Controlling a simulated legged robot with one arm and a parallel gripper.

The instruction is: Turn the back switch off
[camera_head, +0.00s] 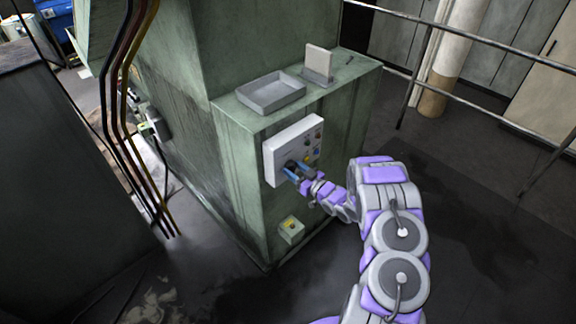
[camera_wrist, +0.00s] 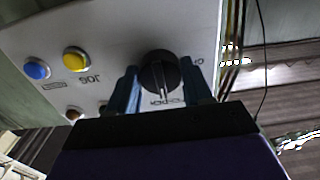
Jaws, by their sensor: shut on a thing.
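The switch is a round black rotary knob (camera_wrist: 160,75) on a white control panel (camera_wrist: 115,30). In the wrist view the knob sits between the two blue fingers of my gripper (camera_wrist: 163,92), which are shut on it. In the head view my gripper (camera_head: 291,170) is at the lower left of the white panel (camera_head: 285,145), and its fingers largely hide the knob. Some lettering shows beside the knob, but the switch's setting cannot be read clearly.
The panel is on a green machine cabinet (camera_head: 235,150). A yellow button (camera_wrist: 76,60) and a blue button (camera_wrist: 37,70) are near the knob. A grey tray (camera_head: 270,93) lies on top. Cables (camera_head: 117,110) hang at left.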

